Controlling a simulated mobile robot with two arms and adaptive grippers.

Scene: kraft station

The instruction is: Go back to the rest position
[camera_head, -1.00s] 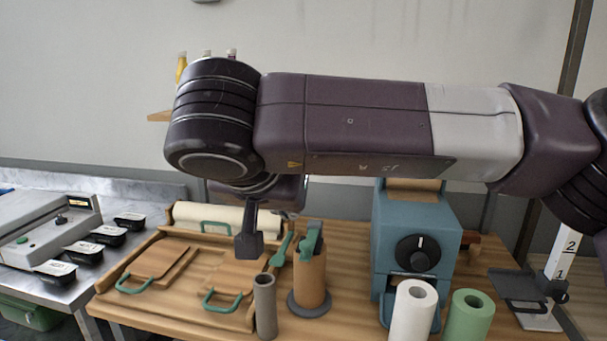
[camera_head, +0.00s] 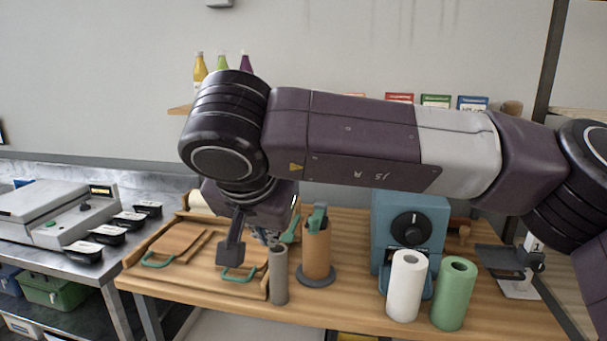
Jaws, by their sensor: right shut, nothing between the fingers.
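My right arm comes in from the right and spans the middle of the camera_head view. My right gripper (camera_head: 232,254) hangs down at its left end, above the wooden board. It is shut and empty. Part of it is hidden behind the wrist. My left gripper is not in view.
The wooden table holds a board with green handles (camera_head: 158,262), a grey tube (camera_head: 278,275), a brown holder (camera_head: 317,252), a blue machine with a black dial (camera_head: 410,215), a white roll (camera_head: 405,287) and a green roll (camera_head: 454,293). A steel bench (camera_head: 60,185) stands left. Bottles (camera_head: 200,70) stand behind my arm.

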